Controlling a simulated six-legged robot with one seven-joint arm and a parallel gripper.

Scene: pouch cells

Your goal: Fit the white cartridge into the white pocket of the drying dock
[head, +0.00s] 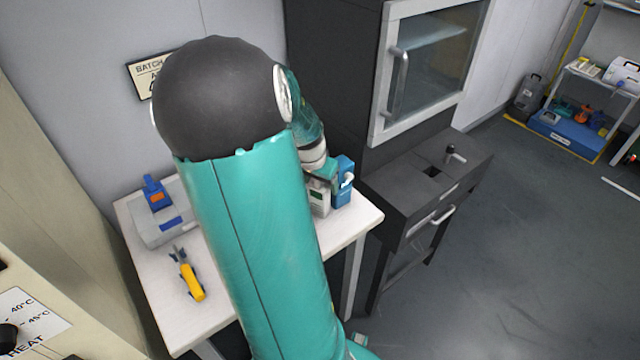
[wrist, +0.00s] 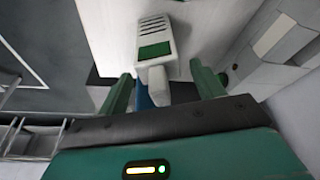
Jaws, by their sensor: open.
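A white cartridge with a green panel and dark slots (wrist: 154,40) stands on the white table, largely hidden behind my arm in the head view (head: 319,201). My gripper (wrist: 162,82) is open. In the wrist view its two green fingers lie on either side of the cartridge's pale handle; whether they touch it I cannot tell. A blue cartridge with a white handle (head: 343,183) stands right beside it. A grey box with a blue label (head: 160,232) sits at the table's left. I cannot tell whether this is the drying dock, and no white pocket is clearly visible.
A blue and orange item (head: 155,195) is on the grey box. Yellow-handled pliers (head: 190,280) lie at the table's (head: 190,338) front left. A dark cabinet with a glass door (head: 425,65) and a dark bench with a slot (head: 432,172) stand to the right. Open floor lies beyond.

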